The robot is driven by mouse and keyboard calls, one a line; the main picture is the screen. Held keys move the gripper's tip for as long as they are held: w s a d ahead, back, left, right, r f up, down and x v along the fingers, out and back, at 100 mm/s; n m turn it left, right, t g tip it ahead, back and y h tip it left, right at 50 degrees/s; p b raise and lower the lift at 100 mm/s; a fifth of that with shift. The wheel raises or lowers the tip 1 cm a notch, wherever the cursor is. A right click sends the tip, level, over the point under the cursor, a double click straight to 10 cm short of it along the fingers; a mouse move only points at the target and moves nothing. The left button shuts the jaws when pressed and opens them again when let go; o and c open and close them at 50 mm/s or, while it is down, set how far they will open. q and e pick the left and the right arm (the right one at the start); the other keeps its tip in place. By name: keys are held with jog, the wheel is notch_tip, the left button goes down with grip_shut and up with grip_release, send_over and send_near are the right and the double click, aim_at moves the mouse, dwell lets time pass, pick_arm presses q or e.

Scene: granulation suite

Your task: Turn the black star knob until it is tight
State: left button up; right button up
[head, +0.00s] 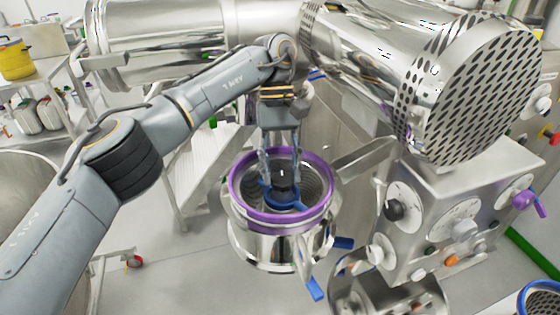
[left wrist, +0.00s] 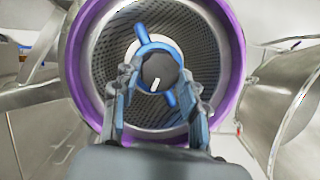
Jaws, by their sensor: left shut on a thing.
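The black star knob (head: 283,179) sits low in the middle of a steel bowl with a purple rim (head: 238,196), on top of a blue bladed part (head: 284,203). In the left wrist view the knob (left wrist: 159,71) shows a white mark on its top, with blue arms (left wrist: 141,33) reaching out beside it. My left gripper (head: 281,166) points straight down into the bowl. Its two fingers are shut on the knob from either side, also in the left wrist view (left wrist: 160,80). My right gripper is not in view.
The purple rim (left wrist: 75,70) and perforated wall (left wrist: 198,45) surround my fingers closely. A steel control box (head: 440,225) with several dials and a black knob (head: 394,210) stands to the right. A large perforated drum (head: 480,90) hangs above it. Blue handles (head: 314,288) stick out at the bowl's lower right.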

aim_at(282, 175)
pick_arm(q)
jog(key=shift+d+m+y+p, duration=0.1)
jog(key=shift+m+y+p, duration=0.4)
jog(key=shift+m, duration=0.6)
jog(key=shift+f, duration=0.1)
jog(key=o, duration=1.1)
jog(key=shift+o, duration=0.2)
jog(key=shift+r, duration=0.35)
notch_tip(282, 175, up, 10)
jog(key=shift+f, duration=0.25)
jog(key=shift+f, duration=0.1)
